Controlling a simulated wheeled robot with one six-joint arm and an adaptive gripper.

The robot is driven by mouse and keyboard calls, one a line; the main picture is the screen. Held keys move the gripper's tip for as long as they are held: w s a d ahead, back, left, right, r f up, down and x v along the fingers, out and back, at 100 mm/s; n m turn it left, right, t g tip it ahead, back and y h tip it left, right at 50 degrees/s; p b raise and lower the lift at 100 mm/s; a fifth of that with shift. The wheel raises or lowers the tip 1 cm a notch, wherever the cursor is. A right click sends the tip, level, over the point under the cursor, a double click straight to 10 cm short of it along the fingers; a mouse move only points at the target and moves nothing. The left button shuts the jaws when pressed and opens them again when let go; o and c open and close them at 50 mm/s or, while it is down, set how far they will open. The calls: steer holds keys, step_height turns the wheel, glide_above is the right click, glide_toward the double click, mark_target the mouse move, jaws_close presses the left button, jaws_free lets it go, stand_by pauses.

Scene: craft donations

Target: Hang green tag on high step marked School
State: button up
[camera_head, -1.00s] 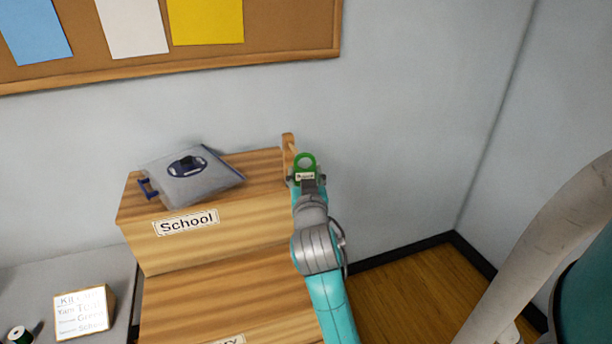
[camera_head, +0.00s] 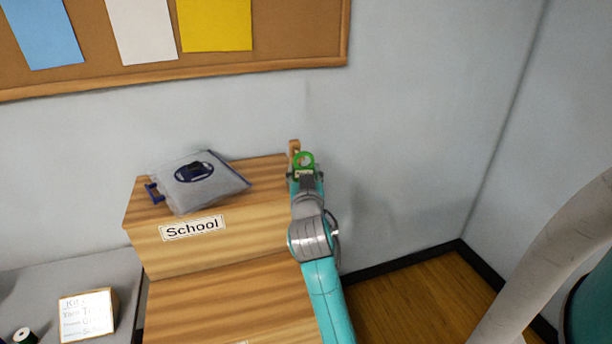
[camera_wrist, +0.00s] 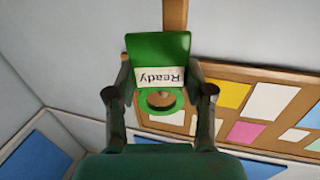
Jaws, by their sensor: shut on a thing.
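The green tag (camera_head: 304,158) is held in my gripper (camera_head: 305,174) at the right end of the high step (camera_head: 262,172), whose front carries the School label (camera_head: 193,228). In the wrist view the tag (camera_wrist: 158,47) has a label reading "Ready", upside down, and a ring (camera_wrist: 160,101) with a round hole. The fingers of my gripper (camera_wrist: 160,97) are shut on it from both sides. A wooden post (camera_head: 294,150) stands at the step's right end, right by the tag. It also shows in the wrist view (camera_wrist: 175,14). I cannot tell whether tag and post touch.
A grey pouch (camera_head: 198,182) with a dark emblem lies on the high step, left of my gripper. A lower step (camera_head: 230,305) is in front. A sign card (camera_head: 86,315) stands on the grey table at left. A corkboard (camera_head: 300,35) hangs behind.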

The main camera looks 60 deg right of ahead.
mark_target(298, 163)
steer(key=shift+w+d, duration=0.95)
steer(key=shift+w, duration=0.3)
steer(key=shift+w+d+f, duration=0.35)
steer(key=shift+w+f, duration=0.1)
steer(key=shift+w, duration=0.05)
steer(key=o, duration=0.9)
steer(key=shift+f, duration=0.1)
steer(key=v, duration=1.2)
